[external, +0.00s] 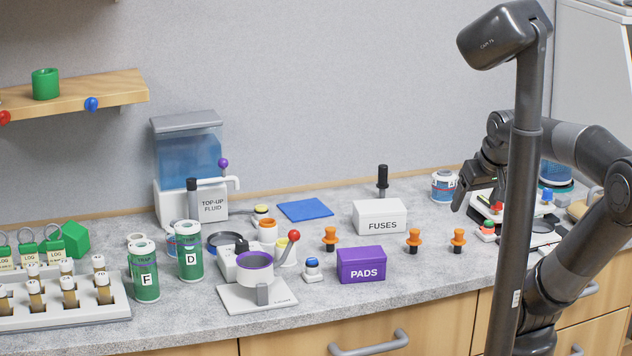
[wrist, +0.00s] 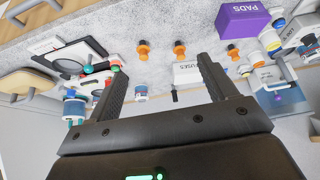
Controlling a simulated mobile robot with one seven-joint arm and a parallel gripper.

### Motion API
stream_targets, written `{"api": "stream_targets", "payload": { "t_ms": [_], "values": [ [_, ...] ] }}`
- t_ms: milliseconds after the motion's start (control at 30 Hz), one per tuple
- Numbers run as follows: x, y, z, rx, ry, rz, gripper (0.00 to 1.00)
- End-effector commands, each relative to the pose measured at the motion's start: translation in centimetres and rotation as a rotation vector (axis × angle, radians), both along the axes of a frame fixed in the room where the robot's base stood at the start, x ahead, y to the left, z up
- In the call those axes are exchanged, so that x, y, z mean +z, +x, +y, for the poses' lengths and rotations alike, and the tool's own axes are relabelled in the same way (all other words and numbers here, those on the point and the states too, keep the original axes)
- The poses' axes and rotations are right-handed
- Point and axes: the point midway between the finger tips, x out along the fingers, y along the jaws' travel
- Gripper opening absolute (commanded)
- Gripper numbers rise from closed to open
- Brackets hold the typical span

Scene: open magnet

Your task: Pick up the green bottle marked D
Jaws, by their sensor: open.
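The green bottle marked D (external: 190,262) stands upright on the grey counter at the left of the external view. It has a pale top and a white label with a black D. A similar green bottle marked F (external: 144,282) stands close to its left and nearer the front edge. My gripper (external: 478,198) is open above the right part of the counter, far to the right of bottle D. In the wrist view its two fingers (wrist: 162,82) are spread with nothing held between them. I cannot make out bottle D in the wrist view.
Behind bottle D stands the top-up fluid dispenser (external: 188,160). A vial rack (external: 65,318) is left.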

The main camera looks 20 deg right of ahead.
Motion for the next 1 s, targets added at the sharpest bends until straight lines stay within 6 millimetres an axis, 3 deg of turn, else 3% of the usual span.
{"api": "stream_targets", "payload": {
  "t_ms": [267,467,767,1000],
  "values": [
    [0.4,0.5,0.3,0.011,-0.001,0.001,0.77],
    [2.7,4.6,2.7,0.096,-0.008,0.013,0.77],
    [6.1,13.4,10.6,0.283,-0.021,0.034,0.77],
    [6.6,19.5,19.4,0.432,-0.03,0.049,0.77]
  ]
}}
